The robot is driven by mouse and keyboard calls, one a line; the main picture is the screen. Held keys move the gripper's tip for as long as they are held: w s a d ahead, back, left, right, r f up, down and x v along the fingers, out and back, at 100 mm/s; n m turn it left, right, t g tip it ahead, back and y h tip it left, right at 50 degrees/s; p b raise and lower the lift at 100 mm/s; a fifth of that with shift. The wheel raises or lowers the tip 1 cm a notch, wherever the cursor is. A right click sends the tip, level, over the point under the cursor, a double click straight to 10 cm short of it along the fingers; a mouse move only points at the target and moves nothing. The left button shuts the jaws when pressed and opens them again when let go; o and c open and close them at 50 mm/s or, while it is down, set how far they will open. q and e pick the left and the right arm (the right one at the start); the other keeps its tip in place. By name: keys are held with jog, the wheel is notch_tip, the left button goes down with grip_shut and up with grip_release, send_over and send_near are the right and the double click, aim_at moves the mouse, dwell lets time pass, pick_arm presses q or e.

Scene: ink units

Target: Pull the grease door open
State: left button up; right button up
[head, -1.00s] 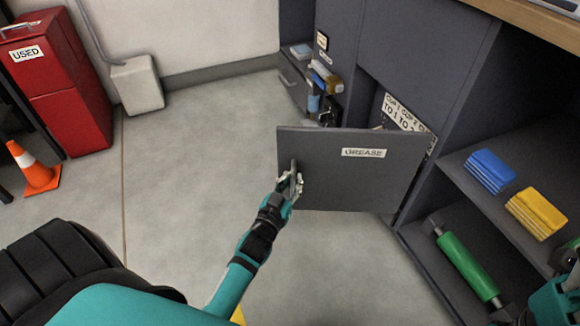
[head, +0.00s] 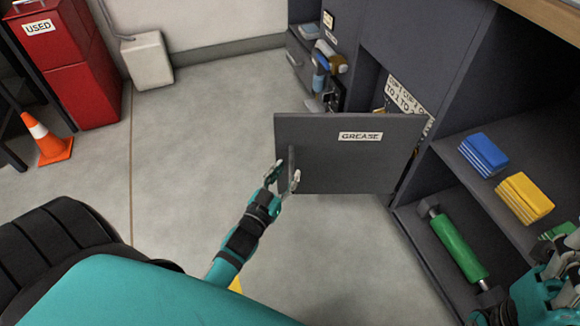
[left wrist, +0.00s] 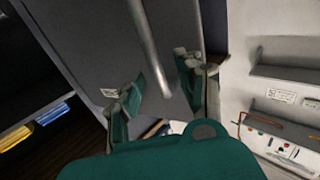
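The grease door (head: 350,165) is a dark grey panel with a white GREASE label. It stands swung wide out from the cabinet, its right edge at the cabinet front. Its handle (head: 291,158) is an upright bar near the door's free edge. My left gripper (head: 283,178) is open at the lower end of the handle. In the left wrist view the handle (left wrist: 148,40) runs down between the spread fingers (left wrist: 162,82), with gaps on both sides. My right gripper (head: 548,285) is partly cut off at the lower right; its fingers are unclear.
The cabinet opening (head: 392,92) behind the door holds lettered white cards. To the right, shelves hold blue (head: 484,154) and yellow (head: 525,198) stacks and a green cylinder (head: 458,248). A red USED bin (head: 70,70) and an orange cone (head: 50,145) stand left. The floor between is clear.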

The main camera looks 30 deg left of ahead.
pick_arm(q)
jog(key=s, duration=0.9)
jog(key=shift+d, duration=0.2)
jog(key=shift+c, duration=0.2)
